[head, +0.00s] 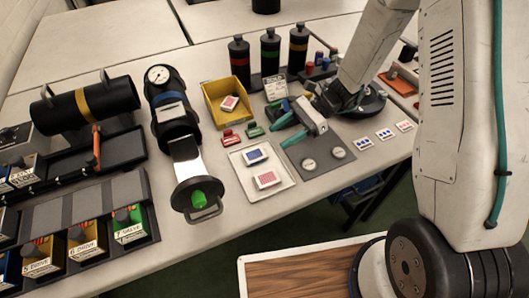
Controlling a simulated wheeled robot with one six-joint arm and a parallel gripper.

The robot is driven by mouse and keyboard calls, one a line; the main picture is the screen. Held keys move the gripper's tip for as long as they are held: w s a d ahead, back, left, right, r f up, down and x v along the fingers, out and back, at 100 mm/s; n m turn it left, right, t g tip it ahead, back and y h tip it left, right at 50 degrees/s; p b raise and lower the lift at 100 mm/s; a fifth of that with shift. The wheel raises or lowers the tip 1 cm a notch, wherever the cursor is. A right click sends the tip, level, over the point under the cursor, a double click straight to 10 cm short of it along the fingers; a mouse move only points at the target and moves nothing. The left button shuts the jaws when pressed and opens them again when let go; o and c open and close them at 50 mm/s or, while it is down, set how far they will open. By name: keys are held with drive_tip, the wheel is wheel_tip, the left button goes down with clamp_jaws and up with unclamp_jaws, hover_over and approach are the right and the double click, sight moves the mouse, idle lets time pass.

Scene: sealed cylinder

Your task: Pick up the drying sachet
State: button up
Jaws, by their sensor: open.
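Several small white packets with coloured labels are in view, and I cannot read which is the drying sachet. A blue-labelled packet (255,156) and a red-labelled packet (267,179) lie flat on a white tray (284,188). Another red-marked packet (229,103) lies in the yellow bin (208,93). My gripper (291,128) is open, pointing down and left above the table between the bin and a grey mat (330,169). It is to the right of and behind the tray, apart from the packets. Nothing shows between its fingers.
A black cylinder with a gauge (158,75) and an extended plate with a green knob (198,197) stands left of the tray. Red (231,136) and green (254,130) clips lie behind the tray. Dark bottles (270,52) stand at the back. Small cards (385,134) lie at right.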

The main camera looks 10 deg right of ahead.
sight(256, 154)
drive_tip(key=x, duration=0.8)
drive_tip(key=shift+s+d, duration=0.1)
drive_tip(key=shift+s, duration=0.3)
drive_tip(key=c, duration=0.7)
